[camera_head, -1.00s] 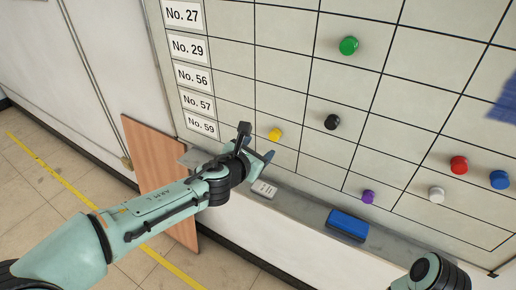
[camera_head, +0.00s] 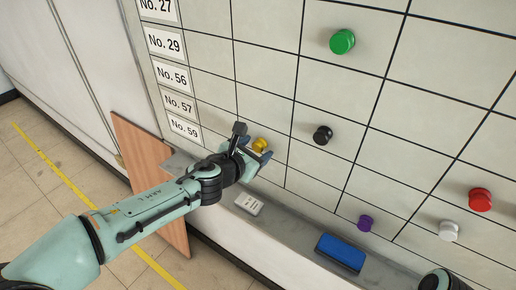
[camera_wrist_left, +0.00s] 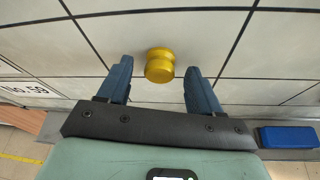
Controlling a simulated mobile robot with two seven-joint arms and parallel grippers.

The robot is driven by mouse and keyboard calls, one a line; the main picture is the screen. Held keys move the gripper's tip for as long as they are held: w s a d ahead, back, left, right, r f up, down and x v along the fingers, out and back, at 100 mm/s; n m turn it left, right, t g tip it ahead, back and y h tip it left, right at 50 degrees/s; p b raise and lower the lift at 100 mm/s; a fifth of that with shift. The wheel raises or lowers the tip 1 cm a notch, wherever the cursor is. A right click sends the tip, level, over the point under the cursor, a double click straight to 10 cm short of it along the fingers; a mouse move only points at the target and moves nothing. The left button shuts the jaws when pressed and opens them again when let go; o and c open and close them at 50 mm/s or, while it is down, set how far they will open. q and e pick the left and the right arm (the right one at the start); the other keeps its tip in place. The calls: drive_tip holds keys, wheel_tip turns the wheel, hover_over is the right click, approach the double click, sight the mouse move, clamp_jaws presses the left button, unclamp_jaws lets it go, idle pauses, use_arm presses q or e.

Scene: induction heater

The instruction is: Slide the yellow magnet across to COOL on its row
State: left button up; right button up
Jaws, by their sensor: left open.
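The yellow magnet (camera_head: 260,144) sits on the whiteboard grid, in the row labelled No. 57 or No. 59; I cannot tell which. In the left wrist view the yellow magnet (camera_wrist_left: 160,65) is a round knob just beyond and between my two blue fingertips. My left gripper (camera_head: 254,155) is open at the board, with its fingers on either side of the magnet and nothing held. It also shows in the left wrist view (camera_wrist_left: 160,78). The column headings, with COOL, are out of view. Only a dark part of my right arm shows at the bottom right; its gripper is out of view.
Other magnets on the board are black (camera_head: 323,135), green (camera_head: 342,41), purple (camera_head: 365,223), white (camera_head: 448,231) and red (camera_head: 480,199). Below, the ledge (camera_head: 285,228) holds a blue eraser (camera_head: 340,252) and a small white box (camera_head: 249,203). A brown panel (camera_head: 150,165) stands at the left.

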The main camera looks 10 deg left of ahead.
use_arm(q)
drive_tip(key=shift+w, duration=0.1)
drive_tip(key=shift+c, duration=1.2)
drive_tip(key=c, duration=0.9)
drive_tip(key=shift+s+d+r+b, duration=0.1)
drive_tip(key=shift+s+d, duration=0.5)
drive_tip(key=shift+d, duration=1)
drive_tip(key=shift+s+d+r+b, duration=0.1)
drive_tip(key=shift+s+d, duration=0.5)
drive_tip(key=shift+d, duration=1.05)
drive_tip(key=shift+s+d+r+b, duration=0.1)
drive_tip(key=shift+s+d, duration=0.5)
drive_tip(key=shift+d, duration=1)
drive_tip(key=shift+s+d+r, duration=0.1)
drive_tip(key=shift+s+d, duration=0.2)
drive_tip(key=shift+d, duration=0.5)
drive_tip(key=shift+s+d+f, duration=0.1)
drive_tip(key=shift+s+d, duration=0.2)
drive_tip(key=shift+d, duration=0.55)
drive_tip(key=shift+s+d+r, duration=0.1)
drive_tip(key=shift+s+d, duration=0.2)
drive_tip(key=shift+d, duration=0.5)
